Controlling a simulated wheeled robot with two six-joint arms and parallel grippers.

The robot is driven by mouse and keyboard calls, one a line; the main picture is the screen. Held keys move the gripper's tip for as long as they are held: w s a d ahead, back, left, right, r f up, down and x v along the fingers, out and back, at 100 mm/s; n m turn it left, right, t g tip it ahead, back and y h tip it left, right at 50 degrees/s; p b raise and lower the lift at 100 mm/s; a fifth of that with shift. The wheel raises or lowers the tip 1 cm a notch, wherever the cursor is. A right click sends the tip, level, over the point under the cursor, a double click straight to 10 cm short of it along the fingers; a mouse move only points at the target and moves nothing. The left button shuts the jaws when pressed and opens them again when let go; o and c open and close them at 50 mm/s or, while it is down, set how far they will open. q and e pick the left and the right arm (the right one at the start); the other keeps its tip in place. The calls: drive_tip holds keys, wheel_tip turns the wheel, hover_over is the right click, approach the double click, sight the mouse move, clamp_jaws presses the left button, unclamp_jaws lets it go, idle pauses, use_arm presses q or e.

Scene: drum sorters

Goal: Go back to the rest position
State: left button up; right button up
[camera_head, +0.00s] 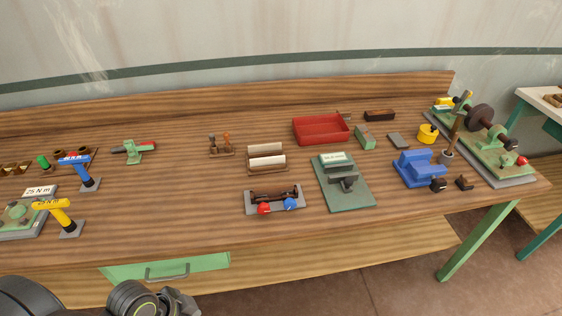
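Dark joints of my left arm show at the bottom left edge, in front of the bench and below its drawer. No fingertips of my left gripper show. My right arm and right gripper are not in the picture. The wooden workbench (200,216) carries the drum sorter parts. A small rack with a red knob and a blue knob (274,200) stands near the front middle. A holder with two pale rollers (266,158) is behind it. No part of my arms touches anything on the bench.
A red tray (321,129), a green plate device (344,182) and a blue vise (418,169) stand to the right. A green machine (482,138) fills the right end. Blue (77,163) and yellow (54,206) drivers stand at left.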

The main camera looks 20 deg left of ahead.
use_arm(q)
drive_tip(key=a+f+n+y, duration=0.2)
drive_tip(key=f+n, duration=0.1)
drive_tip(key=f, duration=0.8)
drive_tip(key=a+f+n+y, duration=0.2)
drive_tip(key=a+f+n, duration=0.15)
drive_tip(key=f, duration=0.75)
drive_tip(key=s+d+f+g, duration=0.2)
drive_tip(key=s+f, duration=1.3)
drive_tip(key=shift+f, duration=0.2)
drive_tip(key=shift+d, duration=0.1)
